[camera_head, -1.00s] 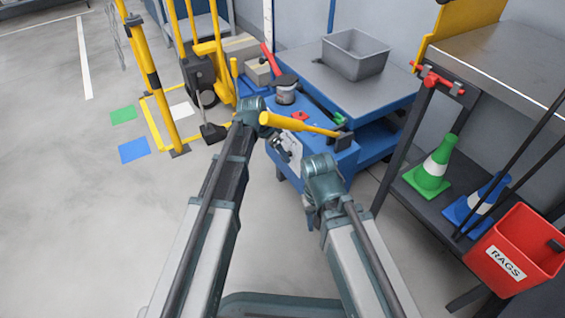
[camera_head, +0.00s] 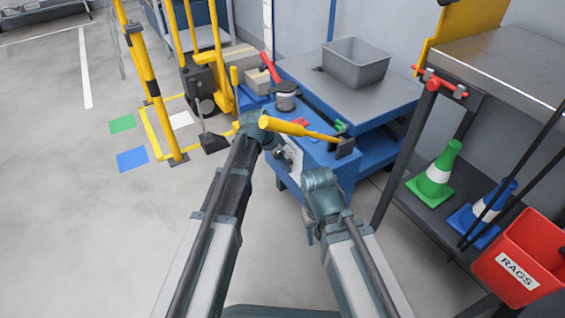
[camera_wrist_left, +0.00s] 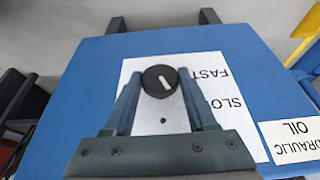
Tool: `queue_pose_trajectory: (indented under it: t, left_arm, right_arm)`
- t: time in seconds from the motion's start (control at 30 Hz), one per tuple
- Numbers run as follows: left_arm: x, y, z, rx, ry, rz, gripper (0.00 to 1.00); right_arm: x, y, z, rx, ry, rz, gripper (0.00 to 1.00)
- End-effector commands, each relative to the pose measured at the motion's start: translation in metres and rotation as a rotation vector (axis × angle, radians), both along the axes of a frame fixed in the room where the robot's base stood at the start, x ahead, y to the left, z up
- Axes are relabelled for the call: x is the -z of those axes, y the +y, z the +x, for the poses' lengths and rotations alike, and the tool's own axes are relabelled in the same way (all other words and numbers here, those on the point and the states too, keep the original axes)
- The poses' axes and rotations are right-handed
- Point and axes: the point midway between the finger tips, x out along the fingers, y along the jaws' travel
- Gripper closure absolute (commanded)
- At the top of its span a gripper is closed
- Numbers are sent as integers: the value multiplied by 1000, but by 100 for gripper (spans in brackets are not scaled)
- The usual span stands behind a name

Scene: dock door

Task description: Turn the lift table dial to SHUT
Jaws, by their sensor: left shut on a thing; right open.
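The lift table (camera_head: 345,95) is blue with a grey top, and a white label plate (camera_head: 293,156) is on its near face. In the left wrist view the black round dial (camera_wrist_left: 153,80) with a white pointer mark sits on this plate. The words FAST and SLO, partly covered, appear upside down right of it; no SHUT label is visible. My left gripper (camera_head: 280,153) is at the plate, and its fingers (camera_wrist_left: 160,76) are shut on the dial's sides. The head view does not show the dial clearly. My right gripper (camera_head: 309,235) is open, below the table's near corner.
A yellow handle (camera_head: 298,128) crosses above the left gripper. A shelf with cones (camera_head: 437,175) and a red RAGS bin (camera_head: 520,262) is at right.

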Motion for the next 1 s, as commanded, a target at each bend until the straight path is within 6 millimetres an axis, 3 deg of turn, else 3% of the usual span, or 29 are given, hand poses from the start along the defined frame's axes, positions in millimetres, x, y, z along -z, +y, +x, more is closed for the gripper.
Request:
queue_pose_trajectory:
  t: [0.17, 0.53, 0.93, 0.97, 1.0]
  left_arm:
    - [1, -1, -4, 2, -32, 25, 99]
    - [5, -3, -7, 1, -329, 248, 99]
    - [2, -3, -5, 0, -362, 273, 99]
    - [2, -3, -5, 0, -362, 273, 42]
    - [2, -3, -5, 0, -362, 273, 34]
  right_arm:
    - [1, 0, 0, 0, 0, 0, 50]
    - [21, 0, 0, 0, 0, 0, 50]
    - [22, 0, 0, 0, 0, 0, 50]
    - [22, 0, 0, 0, 0, 0, 50]
    - [22, 0, 0, 0, 0, 0, 50]
